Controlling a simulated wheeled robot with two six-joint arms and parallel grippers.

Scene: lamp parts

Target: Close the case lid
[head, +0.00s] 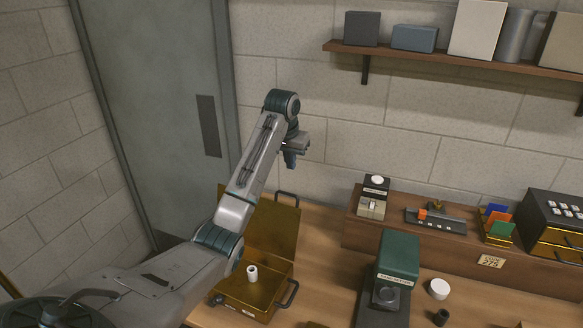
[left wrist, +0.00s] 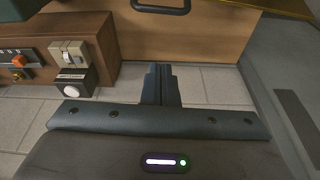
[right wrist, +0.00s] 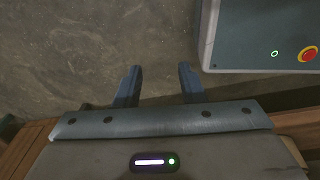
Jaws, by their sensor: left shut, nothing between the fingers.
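The brass-coloured case (head: 240,298) stands at the table's left end with its lid (head: 272,228) raised. A dark handle (head: 291,290) is on its right side, and another dark handle (head: 287,196) shows by the lid's top. My left arm hides part of the case and lid. My left gripper (head: 290,164) is shut and empty, above and behind the lid, near the wall. In the left wrist view its fingers (left wrist: 161,84) are together, with a dark handle (left wrist: 160,8) at the top edge. My right gripper (right wrist: 156,84) is open and empty, over grey floor.
A small white cylinder (head: 252,273) stands in the case. A green-topped device (head: 398,256) stands right of it. A wooden riser (head: 420,245) along the wall bears switches and small boxes. A wall shelf (head: 450,58) hangs above. A grey panel with a red button (right wrist: 308,54) is near my right gripper.

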